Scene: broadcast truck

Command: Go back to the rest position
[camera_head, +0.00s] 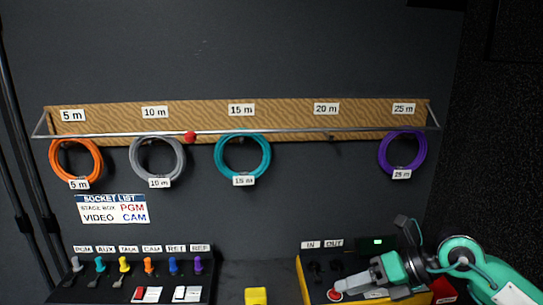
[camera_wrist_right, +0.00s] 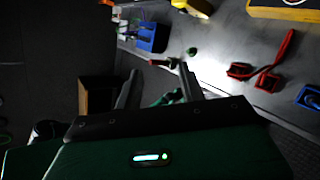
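My right gripper (camera_head: 350,284) comes in from the lower right in the head view, in front of the yellow-edged box (camera_head: 301,283) with the IN and OUT labels. In the right wrist view my right gripper (camera_wrist_right: 160,74) shows two dark fingers standing apart. I see nothing held between them. Whether it touches the box cannot be told. My left gripper is not in view.
Orange (camera_head: 54,160), grey (camera_head: 134,158), teal (camera_head: 219,155) and purple (camera_head: 382,152) cable coils hang on the wall rack (camera_head: 280,118); the 20 m place is empty. A socket panel (camera_head: 120,285) stands lower left. A yellow block (camera_head: 256,296) sits at the bottom middle.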

